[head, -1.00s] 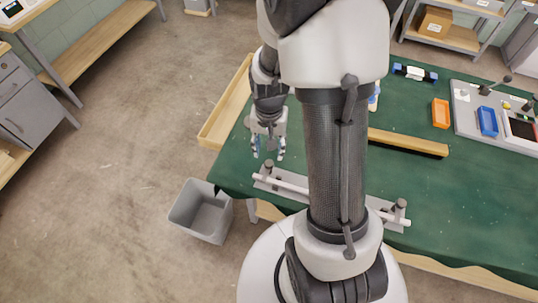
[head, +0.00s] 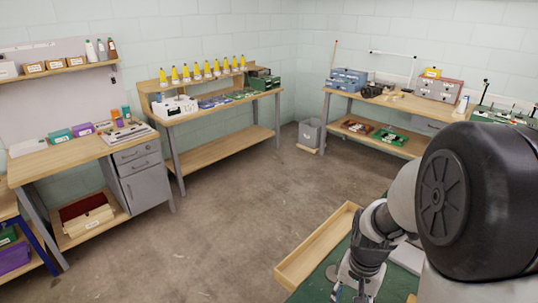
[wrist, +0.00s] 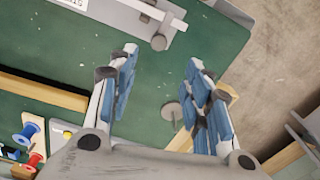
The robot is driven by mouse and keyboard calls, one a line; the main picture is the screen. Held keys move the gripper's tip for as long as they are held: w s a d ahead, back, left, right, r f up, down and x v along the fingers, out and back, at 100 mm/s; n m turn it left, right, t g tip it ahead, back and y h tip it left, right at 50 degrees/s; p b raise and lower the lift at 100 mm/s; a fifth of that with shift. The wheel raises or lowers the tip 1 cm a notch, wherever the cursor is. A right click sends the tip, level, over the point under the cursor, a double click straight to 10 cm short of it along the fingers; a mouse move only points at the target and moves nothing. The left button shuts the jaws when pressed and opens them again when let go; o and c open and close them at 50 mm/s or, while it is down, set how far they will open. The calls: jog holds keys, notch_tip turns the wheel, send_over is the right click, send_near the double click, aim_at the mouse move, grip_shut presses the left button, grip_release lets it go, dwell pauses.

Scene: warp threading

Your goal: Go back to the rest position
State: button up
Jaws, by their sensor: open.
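My gripper (wrist: 158,88) is open and empty in the wrist view, its blue-padded fingers spread apart above the green table mat (wrist: 60,60). In the head view my gripper (head: 350,291) shows at the bottom edge, partly cut off, close to the wooden edge strip of the table. A grey fixture with a white rod (wrist: 150,20) lies on the mat beyond the fingertips. A round grey disc with a thin pin (wrist: 172,112) shows between the fingers.
Spools of thread (wrist: 27,133) lie at the lower left of the wrist view. In the head view, a bench with yellow cones (head: 205,71), a drawer desk (head: 140,170) and a back-right bench (head: 400,103) stand along the walls. The floor (head: 190,240) between is clear.

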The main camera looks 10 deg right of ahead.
jog(key=s+a+r+n+t, duration=0.2)
jog(key=s+a+r+n, duration=0.2)
jog(key=r, duration=0.5)
jog(key=s+a+r+n+t, duration=0.2)
jog(key=s+a+r+n, duration=0.2)
jog(key=s+a+r, duration=0.3)
notch_tip(320, 180, up, 2)
jog(key=shift+s+r+t, duration=0.2)
jog(key=shift+s+t, duration=0.1)
jog(key=shift+s, duration=0.8)
